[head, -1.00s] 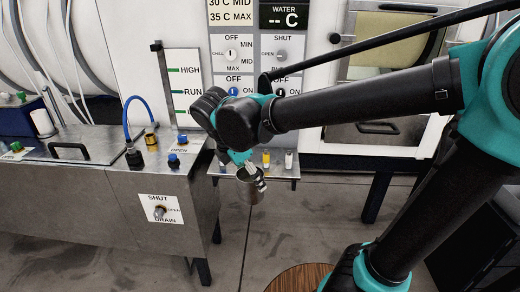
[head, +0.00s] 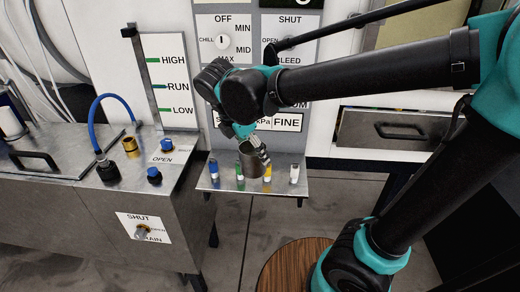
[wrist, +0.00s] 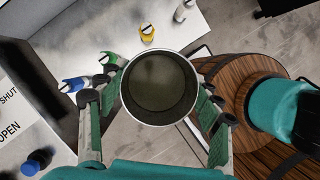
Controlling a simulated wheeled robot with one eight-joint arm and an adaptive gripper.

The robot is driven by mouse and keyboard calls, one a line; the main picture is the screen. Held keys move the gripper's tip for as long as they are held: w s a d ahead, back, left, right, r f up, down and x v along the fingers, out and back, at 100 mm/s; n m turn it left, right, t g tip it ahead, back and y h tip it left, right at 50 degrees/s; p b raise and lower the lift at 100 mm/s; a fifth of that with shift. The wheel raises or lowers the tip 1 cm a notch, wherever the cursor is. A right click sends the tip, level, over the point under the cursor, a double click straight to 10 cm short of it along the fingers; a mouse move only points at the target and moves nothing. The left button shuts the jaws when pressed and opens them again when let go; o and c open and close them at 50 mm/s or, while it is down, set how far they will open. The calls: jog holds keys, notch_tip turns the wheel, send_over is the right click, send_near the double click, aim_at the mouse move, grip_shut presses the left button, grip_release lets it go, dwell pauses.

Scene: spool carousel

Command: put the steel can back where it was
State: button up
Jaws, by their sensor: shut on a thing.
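The steel can (head: 251,161) is a grey metal cylinder held in the air in front of the small metal shelf (head: 250,188) in the head view. My gripper (head: 256,148) is shut on the can. In the wrist view the can (wrist: 160,88) shows its open top, with my gripper's green-padded fingers (wrist: 160,100) on both sides of it. The inside of the can looks dull grey-brown. The can appears roughly upright, slightly tilted in the head view. Its gap to the shelf cannot be judged exactly.
The shelf carries small blue (head: 214,170), green (head: 240,178), yellow (head: 267,174) and white (head: 294,173) items. A metal bench (head: 85,190) with a blue hose (head: 98,110) and knobs stands left. A round wooden top (head: 290,265) is below right. Floor between is clear.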

jog(key=w, duration=1.8)
jog(key=f, duration=1)
jog(key=shift+d+f, duration=0.25)
jog(key=shift+d, duration=0.05)
jog(key=shift+w+f, duration=0.15)
jog(key=shift+f, duration=0.35)
jog(key=shift+f, duration=0.1)
jog(key=o, duration=1.4)
